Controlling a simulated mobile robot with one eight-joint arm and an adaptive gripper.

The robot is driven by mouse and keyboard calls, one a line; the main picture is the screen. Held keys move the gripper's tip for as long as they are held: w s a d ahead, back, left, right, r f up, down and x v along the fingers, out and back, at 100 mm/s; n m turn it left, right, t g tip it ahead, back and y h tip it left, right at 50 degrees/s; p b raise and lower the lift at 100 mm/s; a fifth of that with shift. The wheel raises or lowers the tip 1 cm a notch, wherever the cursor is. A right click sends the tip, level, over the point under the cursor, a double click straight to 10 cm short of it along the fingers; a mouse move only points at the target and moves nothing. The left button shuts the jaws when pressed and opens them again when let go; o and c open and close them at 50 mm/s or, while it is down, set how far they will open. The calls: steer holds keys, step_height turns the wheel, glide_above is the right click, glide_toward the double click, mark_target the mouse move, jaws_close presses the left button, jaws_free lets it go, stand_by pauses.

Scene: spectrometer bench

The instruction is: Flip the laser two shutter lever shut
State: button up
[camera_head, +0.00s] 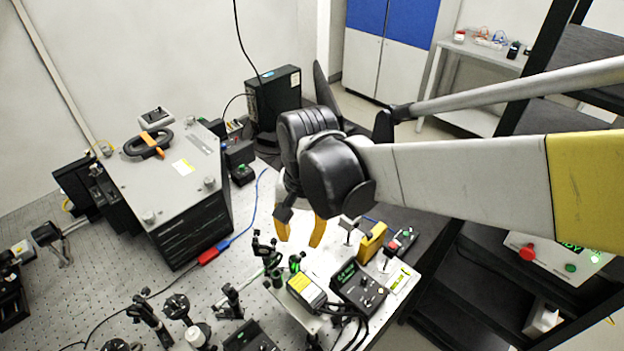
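My gripper (299,238) hangs over the right part of the optical bench. Its two yellow fingers point down and stand apart, with nothing seen between them. Below it are a small box with a yellow label (307,290) and a black controller with a green display (358,287). To its right are a yellow block (372,243) and a small black unit with a red top (402,241). I cannot tell which piece is laser two or its shutter lever; the parts are small and my arm and gripper hide some of the bench behind them.
A large grey-topped box (178,172) stands on the perforated bench (130,277) at left, with a black tower (275,95) behind. Posts and optic mounts (148,317) crowd the front. A red-and-blue cable connector (210,255) lies mid-bench. A black rack (485,260) stands at right.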

mark_target(298, 258)
steer(key=f, duration=0.3)
steer(key=f+b, duration=0.1)
steer(key=f, duration=0.3)
steer(key=f+b, duration=0.1)
steer(key=f, duration=0.2)
steer(key=shift+a+f, duration=0.35)
